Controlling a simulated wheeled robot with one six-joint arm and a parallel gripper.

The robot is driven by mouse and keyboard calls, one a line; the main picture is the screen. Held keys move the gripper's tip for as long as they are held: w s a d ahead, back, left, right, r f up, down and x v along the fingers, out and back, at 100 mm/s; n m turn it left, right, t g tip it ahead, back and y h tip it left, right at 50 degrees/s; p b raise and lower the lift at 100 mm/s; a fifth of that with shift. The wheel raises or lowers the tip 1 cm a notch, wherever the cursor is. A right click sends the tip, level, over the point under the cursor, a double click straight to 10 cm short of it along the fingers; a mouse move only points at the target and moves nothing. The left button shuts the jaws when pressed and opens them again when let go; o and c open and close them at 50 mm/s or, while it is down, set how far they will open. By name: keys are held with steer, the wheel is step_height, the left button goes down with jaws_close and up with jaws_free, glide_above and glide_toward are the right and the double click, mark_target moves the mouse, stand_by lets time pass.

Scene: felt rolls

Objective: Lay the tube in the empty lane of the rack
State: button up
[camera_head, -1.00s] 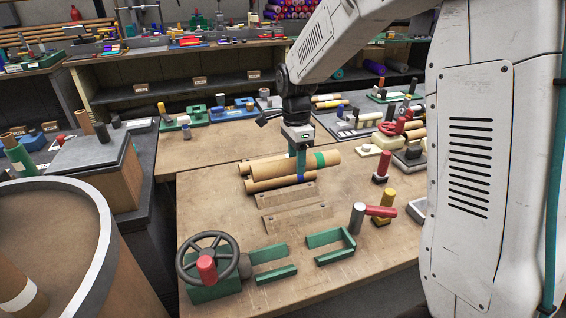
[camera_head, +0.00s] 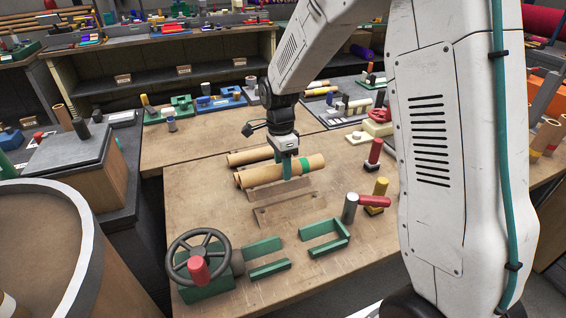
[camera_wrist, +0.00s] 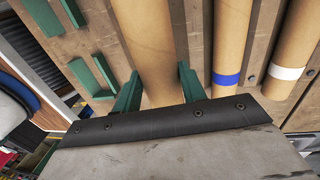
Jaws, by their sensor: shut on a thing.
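My gripper (camera_head: 288,168) is shut on a brown cardboard tube (camera_head: 262,174) with a green band. In the wrist view the green fingers of my gripper (camera_wrist: 158,88) press on both sides of the held tube (camera_wrist: 150,35). The tube lies level, apparently above the rack (camera_head: 285,213), whose wooden rails show in front of it. Two other tubes lie to its right in the wrist view, one with a blue band (camera_wrist: 229,45) and one with a white band (camera_wrist: 290,50). In the head view one tube (camera_head: 248,156) shows behind; the blue-banded one is hidden.
Green brackets (camera_head: 325,238) and a handwheel (camera_head: 198,257) stand at the table's front. The table's left side is clear.

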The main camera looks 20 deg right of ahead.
steer(key=shift+f, duration=3.35)
steer(key=shift+f, duration=0.15)
steer(key=o, duration=1.4)
steer(key=shift+w, duration=0.15)
steer(key=shift+c, duration=0.4)
